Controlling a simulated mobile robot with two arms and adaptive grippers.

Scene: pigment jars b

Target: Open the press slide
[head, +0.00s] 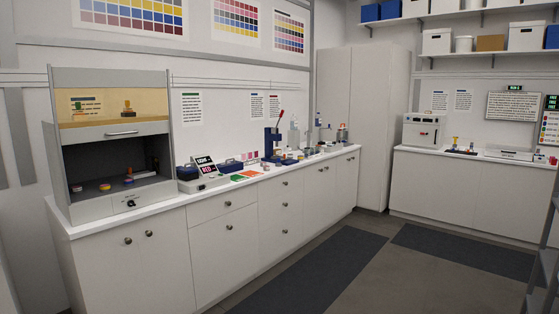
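What looks like the press is a blue upright stand (268,143) with a red lever (280,115) slanting up to the right. It stands on the long white counter along the back wall, some way off. Its slide is too small to tell apart, so I cannot tell how it is set. Neither of my grippers is in view.
A hood cabinet (108,75) with jars inside stands on the counter's left end. A device with a dark display (203,166) and small items lie between it and the press. Dark floor mats (318,272) lie in clear floor; a shelf rack (546,255) edges the right.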

